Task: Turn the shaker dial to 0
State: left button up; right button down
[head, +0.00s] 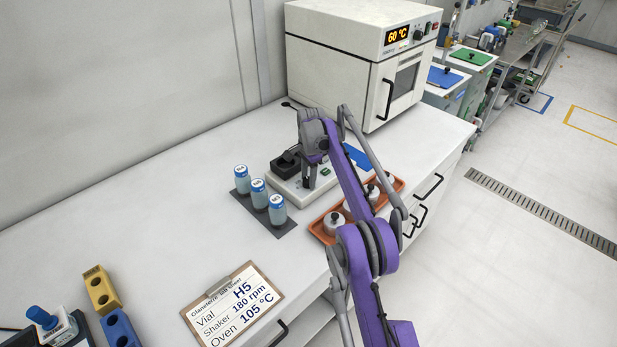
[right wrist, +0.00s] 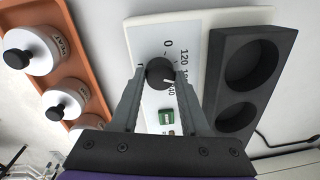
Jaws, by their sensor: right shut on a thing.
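The shaker (head: 290,187) is a white flat box on the bench with a black two-hole block (right wrist: 244,75) on it. Its dial (right wrist: 159,73) is a dark round knob on the white panel, with 0 printed above it and 120 and other numbers to its right in the right wrist view. A small white mark on the dial seems to point down and right, toward the higher numbers, away from 0. My right gripper (right wrist: 160,76) has its fingers on either side of the dial, shut on it. In the head view my right gripper (head: 310,184) hides the dial. My left gripper is not in view.
An orange tray (head: 317,228) with several lidded white pots sits right beside the shaker. Three blue-capped vials (head: 258,193) stand on a dark mat to the left. A white oven (head: 345,65) reading 60 °C is behind. A clipboard (head: 276,298) lies in front.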

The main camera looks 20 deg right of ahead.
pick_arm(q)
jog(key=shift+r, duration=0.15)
pick_arm(e)
jog(key=n+p, duration=0.2)
jog(key=n, duration=0.1)
jog(key=shift+w+r+n, duration=0.1)
jog(key=shift+r+n, duration=0.05)
jog(key=shift+n, duration=0.25)
jog(key=n+p, duration=0.1)
jog(key=n, duration=0.3)
jog(key=shift+n+y, duration=0.3)
jog(key=n+p, duration=0.1)
jog(key=n, duration=0.4)
jog(key=shift+p, duration=0.35)
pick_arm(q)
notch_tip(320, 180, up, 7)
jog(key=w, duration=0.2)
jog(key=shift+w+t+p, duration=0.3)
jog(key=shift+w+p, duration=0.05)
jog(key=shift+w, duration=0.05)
pick_arm(e)
jog(key=shift+w+n+g, duration=0.1)
jog(key=shift+n+g, duration=0.2)
jog(key=shift+n, duration=2)
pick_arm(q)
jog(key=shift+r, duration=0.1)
pick_arm(e)
jog(key=shift+c, duration=2)
grip_release()
